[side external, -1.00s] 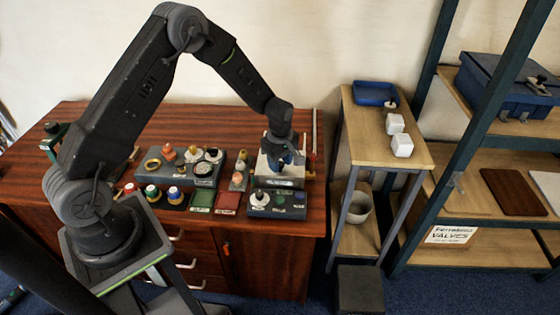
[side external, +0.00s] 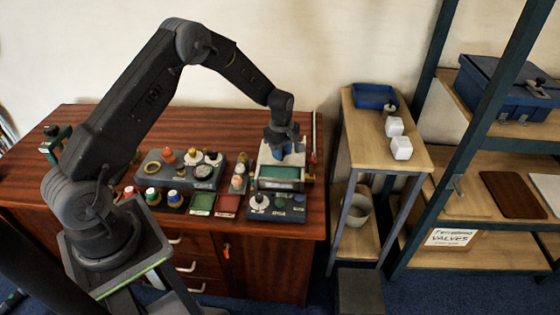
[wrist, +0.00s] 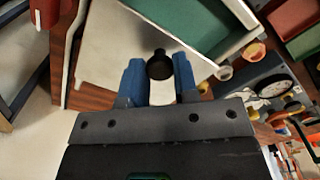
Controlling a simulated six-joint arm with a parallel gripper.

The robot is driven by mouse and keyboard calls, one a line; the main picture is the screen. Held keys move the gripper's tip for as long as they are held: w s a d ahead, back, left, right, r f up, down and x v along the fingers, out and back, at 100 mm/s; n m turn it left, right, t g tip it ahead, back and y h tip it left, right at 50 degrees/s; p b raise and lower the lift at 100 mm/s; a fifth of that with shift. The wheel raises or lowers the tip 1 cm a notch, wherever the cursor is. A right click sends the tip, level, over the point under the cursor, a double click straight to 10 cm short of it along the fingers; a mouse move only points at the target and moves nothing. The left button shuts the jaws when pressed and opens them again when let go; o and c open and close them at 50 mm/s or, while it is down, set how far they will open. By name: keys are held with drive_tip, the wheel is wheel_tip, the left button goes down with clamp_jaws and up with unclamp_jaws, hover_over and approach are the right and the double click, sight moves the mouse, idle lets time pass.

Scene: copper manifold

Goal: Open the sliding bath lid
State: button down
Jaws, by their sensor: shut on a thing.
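The bath (side external: 279,184) is a pale-rimmed box at the right end of the wooden desk, and its green inside (side external: 278,172) shows at the front. The sliding lid (side external: 265,154) is a pale flat plate behind that opening. In the wrist view the lid (wrist: 105,58) lies beneath my gripper, and the green inside (wrist: 190,22) is uncovered beyond it. My gripper (side external: 285,150) has blue fingers and points down over the lid. In the wrist view its fingers (wrist: 158,72) are shut on the lid's black knob (wrist: 158,64), one on each side.
A grey control box (side external: 276,207) stands in front of the bath. A grey tray (side external: 180,171) with several fittings and a gauge lies to the left. Green and red mats (side external: 202,203) lie in front. A wooden side table (side external: 376,135) stands to the right.

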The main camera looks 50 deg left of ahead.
drive_tip(key=shift+w+a, duration=1.35)
drive_tip(key=shift+w, duration=0.05)
drive_tip(key=c, duration=0.9)
unclamp_jaws()
drive_tip(key=shift+o, duration=0.2)
drive_tip(key=shift+r, duration=0.1)
wheel_tip(320, 180, up, 14)
drive_tip(key=shift+f, duration=0.2)
